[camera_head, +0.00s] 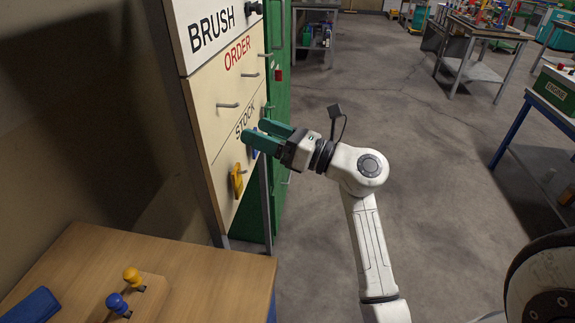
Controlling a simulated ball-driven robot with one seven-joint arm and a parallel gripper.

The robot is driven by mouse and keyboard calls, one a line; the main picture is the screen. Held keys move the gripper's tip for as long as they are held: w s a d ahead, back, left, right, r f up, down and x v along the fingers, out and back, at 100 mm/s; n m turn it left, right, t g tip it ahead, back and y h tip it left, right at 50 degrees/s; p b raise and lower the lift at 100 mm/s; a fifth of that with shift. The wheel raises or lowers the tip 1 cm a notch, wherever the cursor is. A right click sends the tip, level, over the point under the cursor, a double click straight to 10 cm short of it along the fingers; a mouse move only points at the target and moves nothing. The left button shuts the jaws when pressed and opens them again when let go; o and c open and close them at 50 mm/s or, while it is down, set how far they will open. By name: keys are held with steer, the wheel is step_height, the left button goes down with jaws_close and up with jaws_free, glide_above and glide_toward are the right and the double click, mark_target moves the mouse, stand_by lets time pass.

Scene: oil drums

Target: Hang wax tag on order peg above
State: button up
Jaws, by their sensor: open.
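A pale upright board carries the words BRUSH, ORDER and STOCK from top to bottom. Under the red ORDER word (238,52) a bare grey peg (228,105) sticks out, and another peg (265,55) is farther right. A yellow tag (237,181) hangs in the STOCK part, left of and below my gripper. A blue tag (254,154) there is mostly hidden behind my gripper. My gripper (262,138), with two green fingers, is open at the STOCK part, its tips close to the blue tag. I cannot read which tag is wax, nor tell whether the fingers touch one.
A wooden table (215,265) stands front left, with a yellow knob (132,276), a blue knob (117,303) and a blue block (32,306). A green cabinet (278,110) adjoins the board. The floor to the right is clear up to workbenches.

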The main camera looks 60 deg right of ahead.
mark_target(239, 178)
steer(key=s+d+f+n+g+y, duration=0.1)
steer(key=s+f+n+g, duration=0.15)
steer(key=f+g, duration=0.2)
steer(key=s+d+f+n+g, duration=0.1)
steer(key=d+f+n+g, duration=0.15)
steer(key=f, duration=0.25)
steer(key=x, duration=0.3)
steer(key=p+x, duration=0.1)
steer(key=x, duration=0.3)
steer(key=a+p+x, duration=0.1)
steer(key=x, duration=0.3)
steer(key=shift+s+a+f, duration=0.1)
steer(key=shift+s+f, duration=0.05)
steer(key=shift+s, duration=0.15)
steer(key=shift+c, duration=0.2)
steer(key=c, duration=1.1)
steer(key=shift+r+p, duration=0.35)
steer(key=shift+r, duration=0.05)
steer(key=shift+s, duration=0.3)
steer(key=shift+s+d, duration=0.25)
steer(key=shift+s, duration=0.05)
steer(key=shift+s+d, duration=0.3)
steer(key=shift+s, duration=0.65)
